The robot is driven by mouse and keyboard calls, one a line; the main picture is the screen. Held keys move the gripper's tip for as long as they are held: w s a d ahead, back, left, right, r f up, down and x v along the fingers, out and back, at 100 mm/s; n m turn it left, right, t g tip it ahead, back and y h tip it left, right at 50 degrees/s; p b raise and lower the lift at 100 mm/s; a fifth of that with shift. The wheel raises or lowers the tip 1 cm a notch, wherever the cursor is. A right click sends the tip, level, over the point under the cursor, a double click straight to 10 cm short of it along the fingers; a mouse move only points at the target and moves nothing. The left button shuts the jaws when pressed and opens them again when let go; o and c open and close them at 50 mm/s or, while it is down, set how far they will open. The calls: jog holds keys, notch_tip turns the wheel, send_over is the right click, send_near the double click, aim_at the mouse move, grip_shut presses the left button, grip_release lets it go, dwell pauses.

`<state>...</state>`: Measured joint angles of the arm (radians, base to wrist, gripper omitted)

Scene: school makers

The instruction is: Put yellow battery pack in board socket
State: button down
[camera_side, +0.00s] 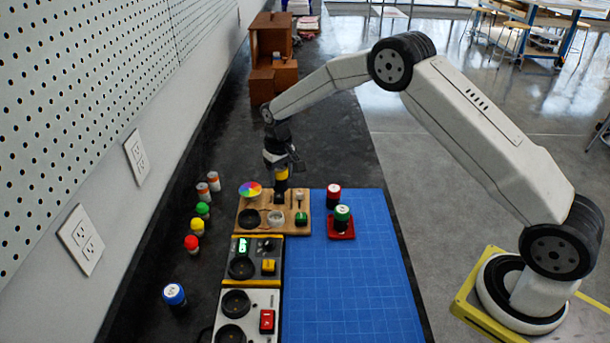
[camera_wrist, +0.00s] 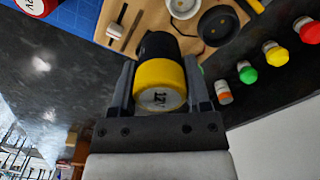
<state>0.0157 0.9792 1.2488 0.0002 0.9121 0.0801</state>
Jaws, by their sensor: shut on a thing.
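The battery pack has a yellow top (camera_wrist: 160,84) marked 12V and a black body (camera_wrist: 158,46). My gripper (camera_side: 281,166) is shut on the yellow part, with one finger on each side in the wrist view (camera_wrist: 159,88). The pack (camera_side: 282,175) is held about upright over the back part of the wooden board (camera_side: 242,229). I cannot tell whether its lower end touches the board. A round black socket (camera_side: 249,218) is at the board's left; it also shows in the wrist view (camera_wrist: 218,26). A round white part (camera_side: 276,217) is beside it.
A colour disc (camera_side: 250,189) and a green-topped part (camera_side: 301,219) are on the board. Red (camera_side: 333,192) and green (camera_side: 342,214) packs stand right, on the blue mat (camera_side: 360,275). Panels (camera_side: 255,257) lie in front. Several small coloured cylinders (camera_side: 197,227) stand left by the wall.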

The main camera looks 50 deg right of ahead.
jog(key=w+a+f+n, duration=0.1)
jog(key=w+a, duration=0.3)
jog(key=a, duration=0.4)
jog(key=shift+a+n, duration=0.4)
jog(key=shift+n, duration=0.2)
jog(key=shift+f, duration=0.2)
jog(key=shift+f, duration=2.75)
jog(key=shift+f, duration=0.6)
jog(key=shift+c, duration=1.6)
grip_release()
jog(key=shift+s, duration=0.1)
notch_tip(320, 180, up, 11)
